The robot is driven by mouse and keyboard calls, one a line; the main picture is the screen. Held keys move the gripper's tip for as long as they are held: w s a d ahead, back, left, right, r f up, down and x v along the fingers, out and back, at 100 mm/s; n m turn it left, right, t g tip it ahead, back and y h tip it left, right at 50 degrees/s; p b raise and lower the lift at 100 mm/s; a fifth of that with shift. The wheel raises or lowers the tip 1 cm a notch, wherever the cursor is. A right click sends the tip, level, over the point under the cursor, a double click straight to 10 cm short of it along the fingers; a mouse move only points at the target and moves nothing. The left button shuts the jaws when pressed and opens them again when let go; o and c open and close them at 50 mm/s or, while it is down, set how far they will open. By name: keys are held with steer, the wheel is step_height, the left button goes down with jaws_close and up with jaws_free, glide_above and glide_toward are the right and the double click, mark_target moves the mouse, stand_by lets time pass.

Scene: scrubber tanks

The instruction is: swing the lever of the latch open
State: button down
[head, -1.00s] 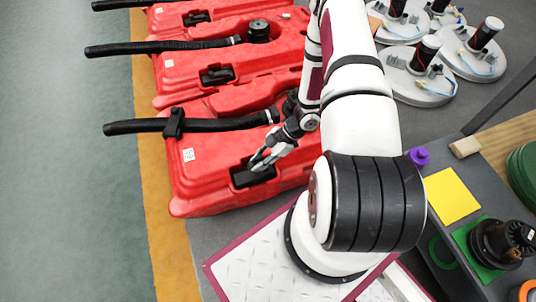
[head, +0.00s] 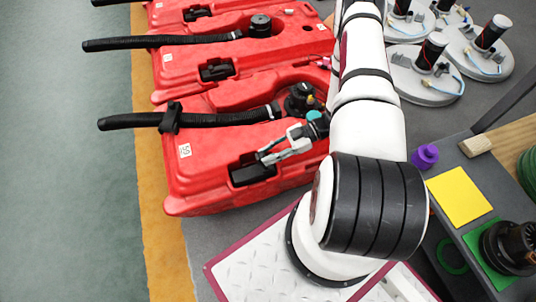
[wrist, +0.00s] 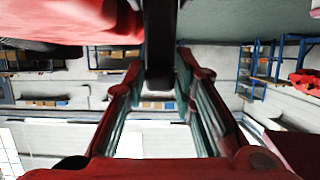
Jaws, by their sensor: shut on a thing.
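The nearest red tank (head: 215,145) carries a black latch in a dark recess (head: 252,173) near its lower right edge. My gripper (head: 264,157) reaches in from the right, its grey fingers at the upper edge of this recess. In the wrist view a black bar, the latch's lever (wrist: 160,45), comes down from the top between the two fingers. My gripper is shut on this lever. In the head view the fingers partly hide the lever, so its exact angle is hard to tell.
A black hose (head: 140,121) lies along the tank and sticks out left. More red tanks (head: 235,65) with similar recessed latches stand behind. White round units (head: 425,85) are at the upper right. A grey bench with a yellow square (head: 459,196) is at the right.

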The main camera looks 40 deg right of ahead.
steer(key=c, duration=1.3)
jaws_free()
steer(key=v, duration=1.2)
